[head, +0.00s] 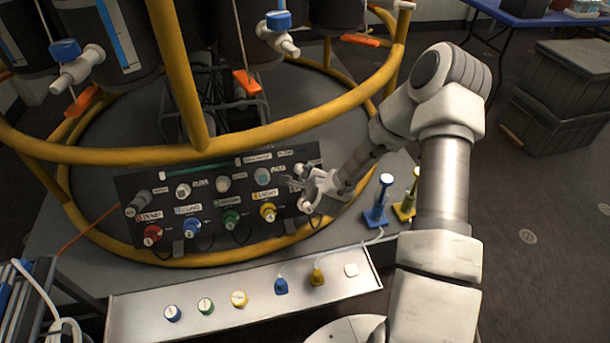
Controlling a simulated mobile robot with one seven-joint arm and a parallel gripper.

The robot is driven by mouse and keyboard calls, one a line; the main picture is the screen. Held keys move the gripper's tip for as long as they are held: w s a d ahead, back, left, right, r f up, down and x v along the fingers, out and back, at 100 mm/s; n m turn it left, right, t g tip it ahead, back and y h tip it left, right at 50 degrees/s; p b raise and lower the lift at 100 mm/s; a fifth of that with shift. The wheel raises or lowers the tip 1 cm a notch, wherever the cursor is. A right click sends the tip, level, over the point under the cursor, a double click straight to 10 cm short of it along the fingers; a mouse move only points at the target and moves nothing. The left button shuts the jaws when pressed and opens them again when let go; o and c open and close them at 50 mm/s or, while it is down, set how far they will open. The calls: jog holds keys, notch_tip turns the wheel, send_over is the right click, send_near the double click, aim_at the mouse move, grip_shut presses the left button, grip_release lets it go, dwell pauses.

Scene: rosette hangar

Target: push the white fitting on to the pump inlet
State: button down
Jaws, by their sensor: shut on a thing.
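My gripper (308,192) is at the right end of the black panel (128,183), its fingers pointing left and shut. A small white piece (305,205) shows at the fingers, close to the panel face; I take it for the white fitting. The fingers partly cover it, and I cannot tell whether it touches a port. The panel has an upper row of grey and white ports and a lower row of red, blue, green and yellow ones. Most labels are too small to read, so I cannot single out the pump inlet; it may be behind my gripper.
A yellow tubular frame (262,138) curves above and around the panel. Blue (379,205) and yellow (405,208) stands are right of my gripper.

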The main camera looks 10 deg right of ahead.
jog(key=c, duration=0.6)
grip_release()
jog(key=shift+o, duration=0.2)
jog(key=p+v, duration=1.1)
jog(key=v, duration=0.6)
jog(key=shift+r, duration=0.15)
jog(key=shift+s, duration=0.15)
